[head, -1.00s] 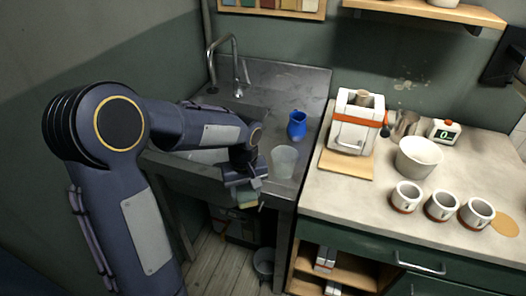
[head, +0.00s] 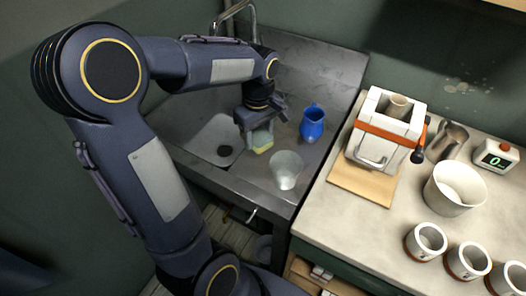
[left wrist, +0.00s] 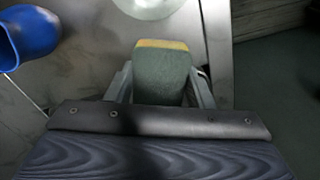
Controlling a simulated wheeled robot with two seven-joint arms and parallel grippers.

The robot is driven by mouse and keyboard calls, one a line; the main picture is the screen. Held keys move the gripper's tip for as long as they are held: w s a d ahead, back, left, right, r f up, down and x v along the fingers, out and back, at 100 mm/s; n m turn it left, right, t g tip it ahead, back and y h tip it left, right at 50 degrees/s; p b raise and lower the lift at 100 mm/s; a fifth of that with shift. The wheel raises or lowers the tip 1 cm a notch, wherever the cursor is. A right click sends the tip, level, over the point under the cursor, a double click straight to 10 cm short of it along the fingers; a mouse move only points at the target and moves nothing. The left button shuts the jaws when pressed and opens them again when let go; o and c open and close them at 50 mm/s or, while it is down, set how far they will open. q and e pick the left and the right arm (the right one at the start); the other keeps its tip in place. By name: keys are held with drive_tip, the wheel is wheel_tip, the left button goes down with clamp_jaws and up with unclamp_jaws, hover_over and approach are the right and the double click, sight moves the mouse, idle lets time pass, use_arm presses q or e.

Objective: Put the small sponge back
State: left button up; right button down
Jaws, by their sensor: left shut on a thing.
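The small sponge (head: 263,140), green with a yellow layer, is held between the fingers of my left gripper (head: 262,126). The gripper points down over the metal sink unit (head: 240,184), between the basin and the blue pitcher. In the left wrist view the sponge (left wrist: 161,75) fills the gap between the two fingers (left wrist: 160,88). I cannot tell whether its lower edge touches the metal surface. My right gripper is not in view.
The blue pitcher (head: 313,123) stands just right of the gripper, and a translucent cup (head: 286,170) stands in front of it. The sink basin (head: 215,143) is to the left. The counter holds a coffee machine (head: 387,130), a white bowl (head: 455,188) and several cups.

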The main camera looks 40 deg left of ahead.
sight(259, 163)
use_arm(q)
wheel_tip(259, 163, down, 8)
drive_tip(key=shift+f, duration=0.15)
drive_tip(key=shift+s+f, duration=0.1)
drive_tip(key=o, duration=1)
drive_tip(key=shift+c, duration=0.2)
